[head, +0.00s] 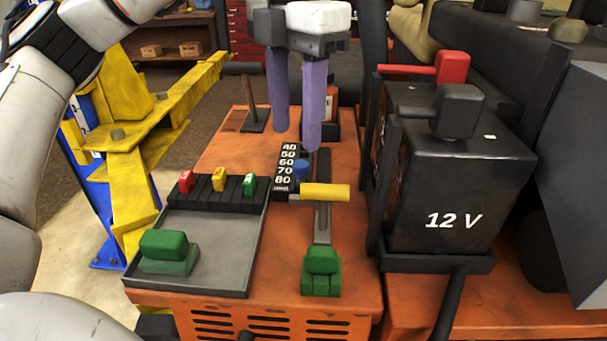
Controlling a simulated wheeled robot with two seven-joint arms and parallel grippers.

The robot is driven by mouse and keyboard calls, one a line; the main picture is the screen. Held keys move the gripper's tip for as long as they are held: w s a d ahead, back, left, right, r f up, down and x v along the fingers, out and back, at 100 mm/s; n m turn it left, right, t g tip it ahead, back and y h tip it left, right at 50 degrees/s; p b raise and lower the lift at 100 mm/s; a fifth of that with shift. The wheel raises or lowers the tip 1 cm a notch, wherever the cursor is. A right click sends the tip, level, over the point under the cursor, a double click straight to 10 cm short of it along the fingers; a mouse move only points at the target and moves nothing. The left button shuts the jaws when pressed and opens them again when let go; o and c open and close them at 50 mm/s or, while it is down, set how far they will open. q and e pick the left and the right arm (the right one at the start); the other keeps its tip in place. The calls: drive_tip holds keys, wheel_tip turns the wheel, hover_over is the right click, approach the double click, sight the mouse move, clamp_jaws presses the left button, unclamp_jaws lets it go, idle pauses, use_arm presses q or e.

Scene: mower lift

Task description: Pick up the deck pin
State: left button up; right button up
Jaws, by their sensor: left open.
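A small blue knob (302,169), which looks like the head of the deck pin, stands beside the black height scale (284,170) marked 40 to 80, near its 60 and 70 marks. Its lower part is hidden, and I cannot tell how it is seated. My left gripper (297,138) hangs above with its two purple fingers pointing down. It is open, with nothing seen between the fingers. In the picture its fingertips are just above the knob and apart from it; the right finger overlaps the area behind it. My right gripper is not in view.
A yellow-handled lever (325,192) is close in front of the knob. A grey tray (215,220) holds a green block (165,251); a green pedal-like block (321,271) sits at the orange deck's front. A black 12 V battery (455,180) stands right, a yellow lift frame (130,180) left.

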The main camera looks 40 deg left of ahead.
sight(301, 163)
use_arm(q)
drive_tip(key=shift+w+f, duration=0.15)
drive_tip(key=shift+f, duration=0.55)
drive_tip(key=f, duration=0.2)
drive_tip(key=f+p, duration=0.1)
drive_tip(key=f, duration=0.1)
drive_tip(key=shift+w+d+f, duration=0.15)
drive_tip(key=shift+w, duration=0.05)
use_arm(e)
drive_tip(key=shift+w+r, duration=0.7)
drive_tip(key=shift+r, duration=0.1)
use_arm(q)
drive_tip(key=shift+c, duration=0.5)
clamp_jaws()
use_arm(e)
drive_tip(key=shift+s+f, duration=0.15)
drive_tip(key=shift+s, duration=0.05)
